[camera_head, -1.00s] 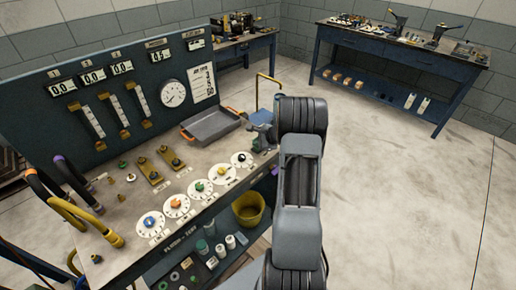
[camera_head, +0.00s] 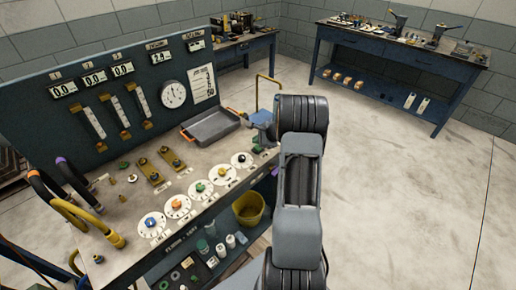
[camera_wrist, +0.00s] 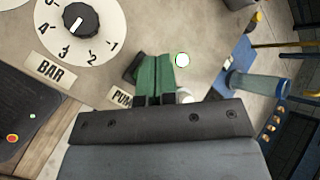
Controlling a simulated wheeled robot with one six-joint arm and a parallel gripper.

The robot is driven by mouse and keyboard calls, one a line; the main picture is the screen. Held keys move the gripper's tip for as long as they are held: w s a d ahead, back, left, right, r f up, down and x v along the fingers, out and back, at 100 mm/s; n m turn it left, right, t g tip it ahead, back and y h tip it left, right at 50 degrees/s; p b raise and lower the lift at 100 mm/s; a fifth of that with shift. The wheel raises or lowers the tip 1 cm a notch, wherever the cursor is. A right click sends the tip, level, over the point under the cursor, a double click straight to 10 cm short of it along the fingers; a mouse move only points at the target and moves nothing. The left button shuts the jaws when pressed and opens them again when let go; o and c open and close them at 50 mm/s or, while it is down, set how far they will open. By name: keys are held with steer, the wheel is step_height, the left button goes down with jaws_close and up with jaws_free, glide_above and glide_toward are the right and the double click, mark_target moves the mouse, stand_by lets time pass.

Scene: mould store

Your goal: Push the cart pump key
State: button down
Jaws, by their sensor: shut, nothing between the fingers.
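In the wrist view my gripper (camera_wrist: 155,62) is shut and empty, its green fingers side by side over the bench top. A label beginning "PUM" (camera_wrist: 122,97) lies just left of the fingers, partly covered. Another pale round piece (camera_wrist: 185,97) sits close to the gripper body, partly covered. I cannot tell which of these is the pump key, or whether the fingers touch anything. In the head view my arm hides most of the gripper.
The white BAR dial (camera_wrist: 80,18) with a black knob is left of the gripper. A grey tray (camera_head: 210,126) and a row of dials lie on the bench (camera_head: 130,205). A yellow bucket (camera_head: 249,208) is below. The floor at right (camera_head: 410,200) is clear.

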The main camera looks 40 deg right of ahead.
mark_target(257, 148)
step_height(257, 148, up, 6)
steer(key=p, duration=0.3)
steer(key=shift+p, duration=0.4)
steer(key=s+a+n+g+y, duration=0.1)
steer(key=s+a+n+g, duration=0.3)
steer(key=s+a+n, duration=0.35)
steer(key=s+a+r+n+h, duration=0.4)
steer(key=s+a+r+n, duration=1.1)
steer(key=s+a+r, duration=0.1)
steer(key=s+a, duration=0.1)
steer(key=a, duration=0.1)
steer(key=shift+a, duration=0.35)
